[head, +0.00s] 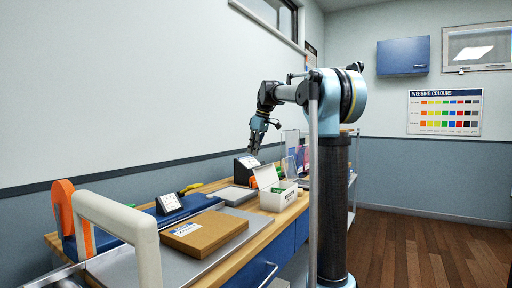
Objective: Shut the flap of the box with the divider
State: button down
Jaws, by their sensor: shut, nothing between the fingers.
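A small white box (279,200) stands on the wooden bench in the middle of the head view. Its flap (266,176) stands up, raised at the back left, so the box is open. Something green and something orange show inside; a divider is too small to make out. My gripper (254,151) is shut and empty, pointing down. It is in the air above the bench, above and a little left of the raised flap in the picture, and looks apart from it.
A black box (246,164) stands behind the white box, beneath my gripper. A grey tray (233,195) lies to its left. A brown cardboard piece (204,233) and a blue device (182,209) lie nearer. Clear upright panels (291,146) stand behind.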

jog(key=shift+s+d+f, duration=0.25)
jog(key=shift+d+f, duration=0.05)
jog(key=shift+f, duration=0.25)
jog(key=shift+s+d+f, duration=0.2)
jog(key=shift+d+f, duration=0.1)
jog(key=shift+f, duration=0.3)
jog(key=shift+s+d+f, duration=0.25)
jog(key=shift+d+f, duration=0.05)
jog(key=shift+f, duration=0.25)
jog(key=shift+a, duration=0.1)
